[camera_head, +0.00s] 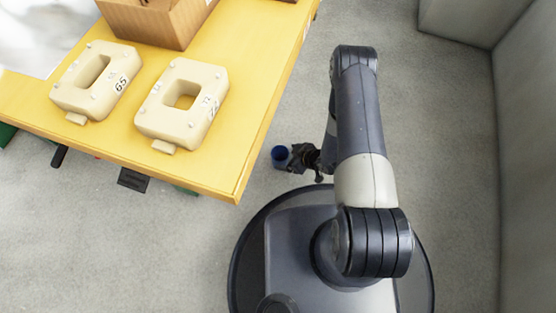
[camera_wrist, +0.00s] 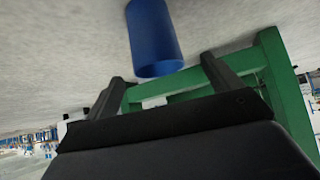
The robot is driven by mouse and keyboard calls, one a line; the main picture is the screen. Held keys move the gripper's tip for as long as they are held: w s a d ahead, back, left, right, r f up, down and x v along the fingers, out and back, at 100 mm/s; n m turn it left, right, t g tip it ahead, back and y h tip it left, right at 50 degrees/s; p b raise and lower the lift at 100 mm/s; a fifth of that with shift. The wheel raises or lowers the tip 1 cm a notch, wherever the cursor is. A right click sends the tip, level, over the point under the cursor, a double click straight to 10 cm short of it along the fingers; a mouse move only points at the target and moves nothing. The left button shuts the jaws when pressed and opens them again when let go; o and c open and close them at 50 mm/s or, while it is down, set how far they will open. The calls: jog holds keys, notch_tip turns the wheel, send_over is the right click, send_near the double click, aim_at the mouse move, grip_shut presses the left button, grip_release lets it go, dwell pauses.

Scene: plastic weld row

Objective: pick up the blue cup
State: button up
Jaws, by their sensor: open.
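The blue cup (camera_head: 280,156) is on the grey floor, just right of the yellow table's front corner in the head view. In the wrist view the blue cup (camera_wrist: 155,40) is at the top centre, its rim end toward my fingers. My gripper (camera_head: 298,157) is low, just right of the cup in the head view. In the wrist view my gripper (camera_wrist: 163,69) is open, with one dark finger to each side of the cup's line. I cannot tell whether the cup's edge is between the fingertips. Nothing is held.
The yellow table (camera_head: 222,165) overhangs the floor at the left, carrying two beige moulded blocks (camera_head: 182,104) and a cardboard box (camera_head: 165,25). A green frame (camera_wrist: 275,70) stands behind my fingers in the wrist view. A grey wall (camera_head: 525,150) is on the right.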

aim_at(274, 154)
jog(key=b+x, duration=0.4)
jog(key=x, duration=0.4)
jog(key=shift+w+r, duration=0.1)
jog(key=shift+w, duration=0.1)
jog(key=shift+r, duration=0.1)
jog(key=shift+c, duration=0.5)
jog(key=c, duration=1)
